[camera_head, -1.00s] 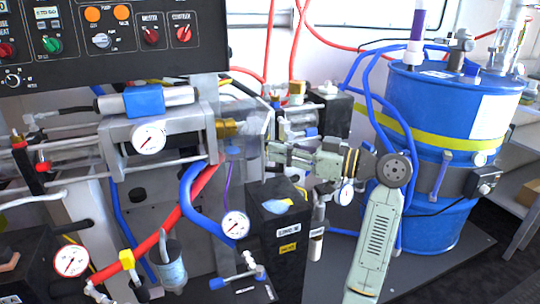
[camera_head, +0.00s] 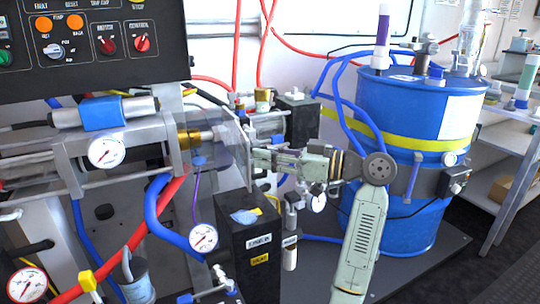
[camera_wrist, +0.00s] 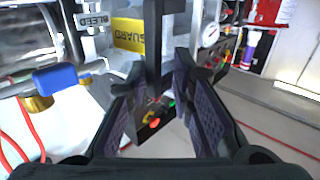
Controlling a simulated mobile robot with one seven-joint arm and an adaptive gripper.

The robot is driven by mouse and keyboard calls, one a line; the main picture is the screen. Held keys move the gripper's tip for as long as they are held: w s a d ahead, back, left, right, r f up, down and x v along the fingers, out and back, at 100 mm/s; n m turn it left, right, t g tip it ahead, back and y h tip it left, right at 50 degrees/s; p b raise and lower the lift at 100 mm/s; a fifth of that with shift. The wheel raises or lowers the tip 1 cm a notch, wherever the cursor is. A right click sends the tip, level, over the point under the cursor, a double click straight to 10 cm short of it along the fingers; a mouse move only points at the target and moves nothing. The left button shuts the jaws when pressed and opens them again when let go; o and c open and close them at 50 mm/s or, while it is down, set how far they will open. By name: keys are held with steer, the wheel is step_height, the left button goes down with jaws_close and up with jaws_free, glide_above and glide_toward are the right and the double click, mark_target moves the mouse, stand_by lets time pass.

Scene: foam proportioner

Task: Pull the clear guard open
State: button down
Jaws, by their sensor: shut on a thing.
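The clear guard (camera_head: 236,140) is a transparent panel beside the brass fitting at the right end of the pump. It stands out from the machine, with its near edge at my gripper. My gripper (camera_head: 256,160) comes from the right. In the wrist view my gripper (camera_wrist: 160,92) is shut on a dark upright bar, the guard's handle (camera_wrist: 153,45), which sits between the fingers. A yellow GUARD label (camera_wrist: 128,35) shows behind the bar. The exact finger contact is partly hidden.
A blue drum (camera_head: 400,150) with hoses stands at the right, behind my arm. A black box (camera_head: 247,250) is just below my gripper. A control panel (camera_head: 90,40) is at upper left. Blue and red hoses and gauges (camera_head: 203,238) crowd the front left.

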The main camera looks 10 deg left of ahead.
steer(key=shift+w+a+r, duration=0.15)
steer(key=shift+w+a, duration=0.25)
steer(key=shift+w, duration=0.1)
steer(key=c, duration=1.8)
jaws_free()
steer(key=shift+o, duration=0.5)
steer(key=shift+w+a, duration=0.1)
steer(key=shift+a, duration=0.15)
steer(key=shift+d+t, duration=0.3)
steer(key=shift+d, duration=0.05)
steer(key=s+d, duration=0.2)
steer(key=d, duration=0.9)
steer(key=shift+s+d, duration=0.25)
steer(key=shift+d, duration=0.15)
